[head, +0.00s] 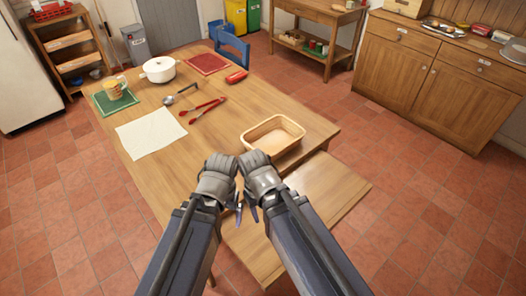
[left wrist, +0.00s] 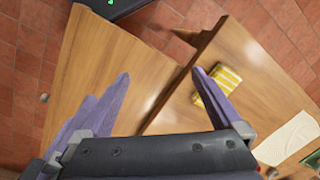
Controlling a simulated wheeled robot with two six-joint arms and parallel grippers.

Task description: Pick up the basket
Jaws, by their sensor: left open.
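The basket (head: 272,146), a shallow light-tan rectangular one with rounded corners, sits upright near the table's right end in the head view. It looks empty and is not in the left wrist view. My left gripper (head: 238,208) points down on the near side of the basket, apart from it. In the left wrist view its two fingers (left wrist: 160,75) are spread with nothing between them. My right gripper (head: 254,212) is close beside the left one, just nearer than the basket. Its fingers are mostly hidden, so its opening does not show.
The wooden table (head: 235,105) bears a white cloth (head: 150,133), red tongs (head: 202,110), a ladle (head: 180,94), a white pot (head: 159,69) and a mug (head: 115,88). A yellow striped item (left wrist: 215,90) lies near the table edge. A wooden bench (head: 325,188) adjoins the table.

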